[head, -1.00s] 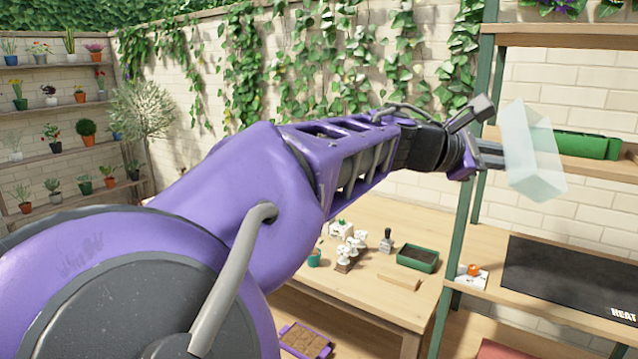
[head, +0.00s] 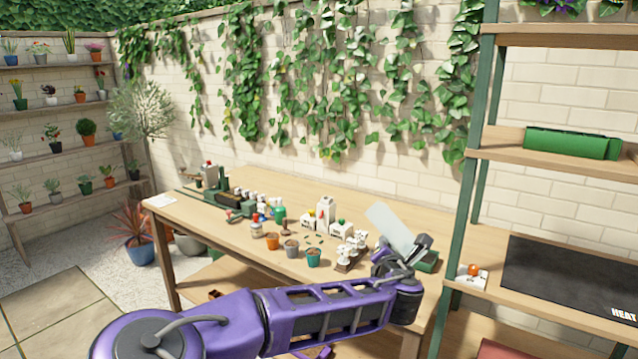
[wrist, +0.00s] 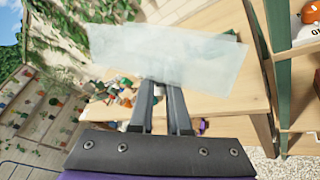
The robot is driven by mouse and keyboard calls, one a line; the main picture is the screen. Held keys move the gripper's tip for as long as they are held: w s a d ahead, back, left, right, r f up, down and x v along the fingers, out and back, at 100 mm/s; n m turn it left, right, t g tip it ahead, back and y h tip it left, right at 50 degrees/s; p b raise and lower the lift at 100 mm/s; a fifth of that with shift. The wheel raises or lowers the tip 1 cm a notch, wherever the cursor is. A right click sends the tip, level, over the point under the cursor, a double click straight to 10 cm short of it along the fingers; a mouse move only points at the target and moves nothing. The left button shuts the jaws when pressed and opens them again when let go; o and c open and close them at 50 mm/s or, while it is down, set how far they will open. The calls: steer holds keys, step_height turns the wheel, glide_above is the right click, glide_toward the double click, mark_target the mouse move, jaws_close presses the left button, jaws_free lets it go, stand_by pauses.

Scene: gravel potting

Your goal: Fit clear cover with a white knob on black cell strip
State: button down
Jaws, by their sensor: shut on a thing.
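The clear cover (head: 388,226) is a pale, see-through box shape, held tilted above the right part of the wooden table in the head view. My gripper (head: 408,252) is shut on it. In the wrist view the cover (wrist: 170,55) lies across both fingers (wrist: 160,88), which grip its near side. I cannot make out its white knob. Part of the table behind my arm and the cover is hidden.
The wooden table (head: 190,222) holds several pots and bottles, and a green tray (head: 429,263) partly hidden behind my gripper. A shelf rack (head: 468,185) with green posts stands at right, with a green box (head: 570,143) and a black heat mat (head: 570,280).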

steer(key=shift+s+a+f+n+y, duration=0.3)
steer(key=shift+f+y, duration=0.2)
steer(key=shift+f, duration=0.2)
steer(key=shift+s+a+f+n+y, duration=0.15)
steer(key=shift+a+f+n+y, duration=0.1)
steer(key=shift+f+n+y, duration=0.3)
steer(key=f, duration=0.3)
steer(key=shift+s+a, duration=0.1)
steer(key=shift+s, duration=0.25)
